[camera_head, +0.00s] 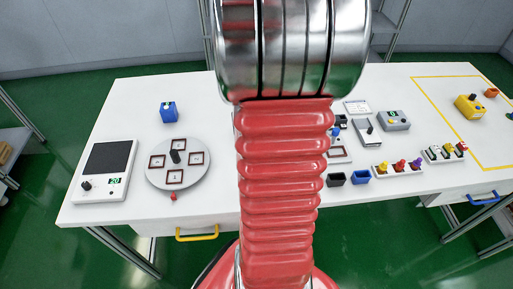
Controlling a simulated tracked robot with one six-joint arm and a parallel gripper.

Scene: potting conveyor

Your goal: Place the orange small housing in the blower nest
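A small orange piece (491,92), likely the orange small housing, lies at the far right of the white table inside a yellow outline. I cannot tell for sure which fixture is the blower nest. A round grey turntable (160,177) at the left carries several square brown-framed nests around a dark knob. A white plate with a brown-framed square (338,156) is partly hidden behind my red and silver arm, right of centre. My gripper is not in view, and my arm covers the middle of the table.
A blue block (168,112) and a white device with a dark panel (104,170) stand at the left. Black (335,180) and blue (360,177) bins, trays of coloured knobs (398,168), a grey box (393,120) and a yellow block (469,106) occupy the right.

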